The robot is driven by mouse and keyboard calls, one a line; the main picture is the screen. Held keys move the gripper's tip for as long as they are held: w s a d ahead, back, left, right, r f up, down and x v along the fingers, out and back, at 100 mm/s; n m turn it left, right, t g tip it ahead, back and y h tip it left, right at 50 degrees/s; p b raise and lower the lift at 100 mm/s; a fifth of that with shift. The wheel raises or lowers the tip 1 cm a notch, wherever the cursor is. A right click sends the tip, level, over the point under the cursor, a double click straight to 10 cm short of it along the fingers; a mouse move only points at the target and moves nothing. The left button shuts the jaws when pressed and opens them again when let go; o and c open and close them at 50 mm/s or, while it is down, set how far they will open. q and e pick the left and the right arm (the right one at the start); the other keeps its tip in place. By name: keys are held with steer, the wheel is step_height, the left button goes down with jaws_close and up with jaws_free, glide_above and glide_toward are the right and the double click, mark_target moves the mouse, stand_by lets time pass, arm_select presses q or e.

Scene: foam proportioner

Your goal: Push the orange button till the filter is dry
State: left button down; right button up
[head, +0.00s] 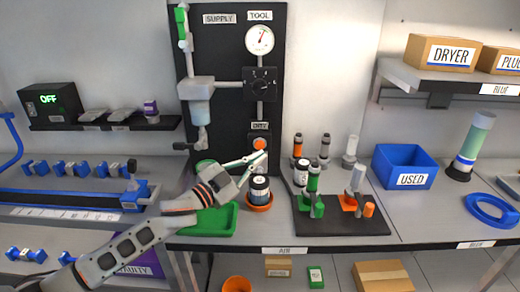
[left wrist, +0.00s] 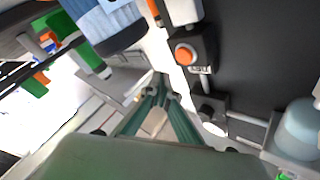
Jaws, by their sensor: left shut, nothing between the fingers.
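The orange button (head: 260,143) sits in a dark housing low on the black panel, under a small label that seems to read DRY. It also shows in the left wrist view (left wrist: 185,54), ahead of and right of the fingertips. My left gripper (head: 262,157) is shut and empty. In the head view its tips lie just below the button; in the left wrist view a gap shows between tips and button. A filter unit with a grey body and bowl (head: 201,110) hangs on the panel's left. I cannot tell whether it is dry.
A dark labelled jar (head: 260,187) stands in an orange dish (head: 259,207) just below my left gripper. A green tray (head: 212,222) lies under the wrist. A black mat (head: 340,228) with several fittings and a blue USED bin (head: 404,165) are to the right.

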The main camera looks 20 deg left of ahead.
mark_target(260, 145)
arm_select(q)
steer(key=shift+w+a, duration=0.2)
steer(key=shift+w, duration=0.55)
steer(key=shift+w+a, duration=0.2)
steer(key=shift+w, duration=0.5)
steer(key=shift+w+r, duration=0.1)
steer(key=shift+w, duration=0.05)
stand_by(0.3)
steer(key=shift+w+a+p, duration=0.15)
steer(key=shift+w+p, duration=0.1)
steer(key=shift+p, duration=0.05)
steer(key=shift+w+a, duration=0.1)
steer(key=shift+w, duration=0.35)
stand_by(0.7)
steer(key=shift+s, duration=0.15)
steer(key=shift+s+d+p, duration=0.2)
steer(key=shift+s+p, duration=0.35)
steer(key=shift+s, duration=0.15)
